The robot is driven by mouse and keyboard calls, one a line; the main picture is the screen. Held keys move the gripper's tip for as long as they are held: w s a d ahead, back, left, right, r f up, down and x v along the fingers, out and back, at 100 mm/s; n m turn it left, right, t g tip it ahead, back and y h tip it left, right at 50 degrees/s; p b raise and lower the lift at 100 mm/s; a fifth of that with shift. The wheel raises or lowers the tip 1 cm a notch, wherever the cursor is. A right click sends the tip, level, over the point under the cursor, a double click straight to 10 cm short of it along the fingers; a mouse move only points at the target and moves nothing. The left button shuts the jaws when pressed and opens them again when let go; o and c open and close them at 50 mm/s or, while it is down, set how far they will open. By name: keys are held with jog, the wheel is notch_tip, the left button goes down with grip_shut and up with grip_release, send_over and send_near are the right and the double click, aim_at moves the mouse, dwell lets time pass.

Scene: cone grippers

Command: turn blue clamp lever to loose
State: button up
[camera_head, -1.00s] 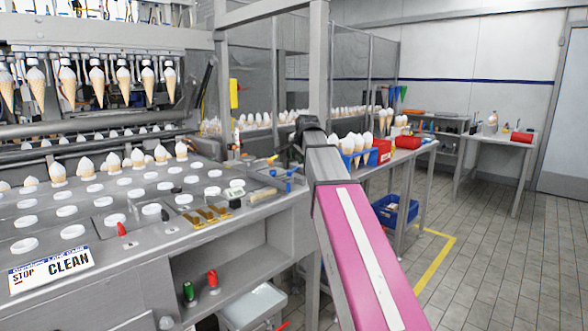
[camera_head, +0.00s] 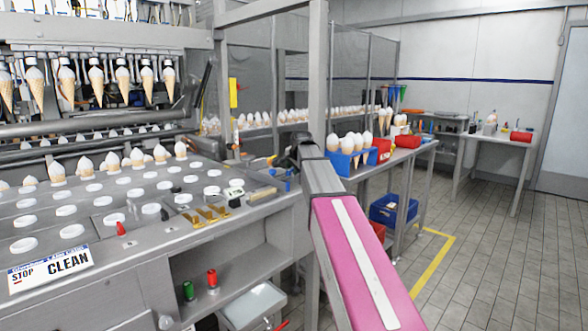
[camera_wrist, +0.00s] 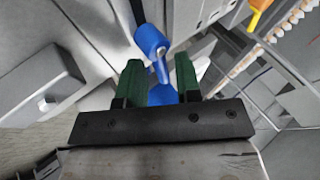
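The blue clamp lever (camera_wrist: 152,42) shows in the wrist view with a round knob at its upper end, a thin arm and a blue hub lower down. My gripper (camera_wrist: 158,62) has two green fingers, one on each side of the lever's arm. Gaps show between the fingers and the lever, so the gripper is open around it and not clamped. In the head view, part of the blue lever (camera_head: 281,172) shows at the right end of the machine table, beside the dark end of my arm. My fingers are hidden there.
The grey machine table (camera_head: 130,240) carries white cone holders and small tools left of the lever. A metal post (camera_head: 318,75) stands close behind my arm. A blue cone rack (camera_head: 342,163) is on the bench to the right. Tiled floor is free further right.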

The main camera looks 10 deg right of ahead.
grip_shut()
jog(key=shift+s, duration=0.15)
jog(key=shift+s+f+m+h, duration=0.1)
jog(key=shift+s+m+h, duration=0.15)
jog(key=shift+m+h, duration=0.6)
jog(key=m+h, duration=0.1)
jog(key=m, duration=0.2)
jog(key=m+h, duration=0.1)
jog(key=shift+s+a+m+g+h, duration=0.15)
jog(key=shift+s+m+g+h, duration=0.2)
jog(key=shift+g, duration=0.05)
jog(key=m+h, duration=0.1)
jog(key=m+g+h, duration=0.1)
jog(key=m, duration=0.1)
jog(key=m+g, duration=0.1)
jog(key=m, duration=0.1)
jog(key=shift+s+a+h, duration=0.35)
jog(key=shift+h, duration=0.05)
jog(key=m+g, duration=0.1)
jog(key=m, duration=0.1)
jog(key=m+g+h, duration=0.1)
jog(key=m, duration=0.1)
jog(key=a+m+g, duration=0.1)
jog(key=shift+s+m+g, duration=0.3)
jog(key=shift+m+g, duration=0.1)
jog(key=shift+a, duration=0.1)
